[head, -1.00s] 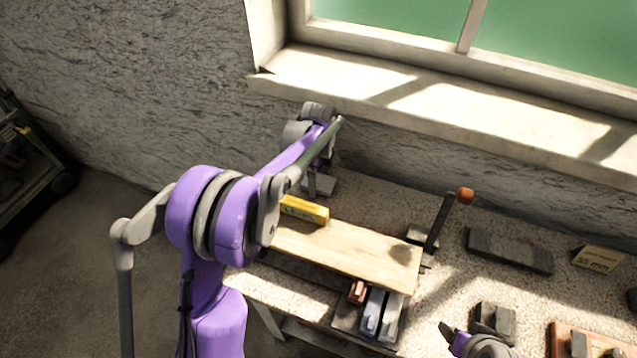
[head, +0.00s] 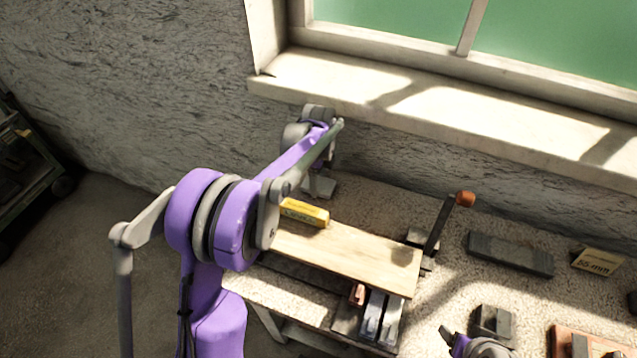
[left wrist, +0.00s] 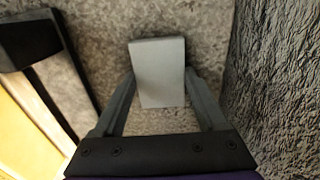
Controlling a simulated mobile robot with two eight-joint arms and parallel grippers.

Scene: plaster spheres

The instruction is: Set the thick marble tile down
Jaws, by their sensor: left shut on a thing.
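The thick marble tile (left wrist: 158,75) is a pale grey block in the left wrist view. My left gripper (left wrist: 160,92) is shut on it, with one finger along each side. Speckled bench surface lies behind the tile; I cannot tell whether the tile touches it. In the head view the tile (head: 325,187) shows as a small grey piece at the far left end of the bench, and my left gripper (head: 312,181) is partly hidden by my own arm. Part of my right arm's end shows at the bottom edge; its fingers cannot be made out clearly.
A lever with an orange knob (head: 465,198) stands beyond the board. A dark bar (head: 510,253) and a small sign (head: 597,262) lie further right. The rough wall is close behind the tile.

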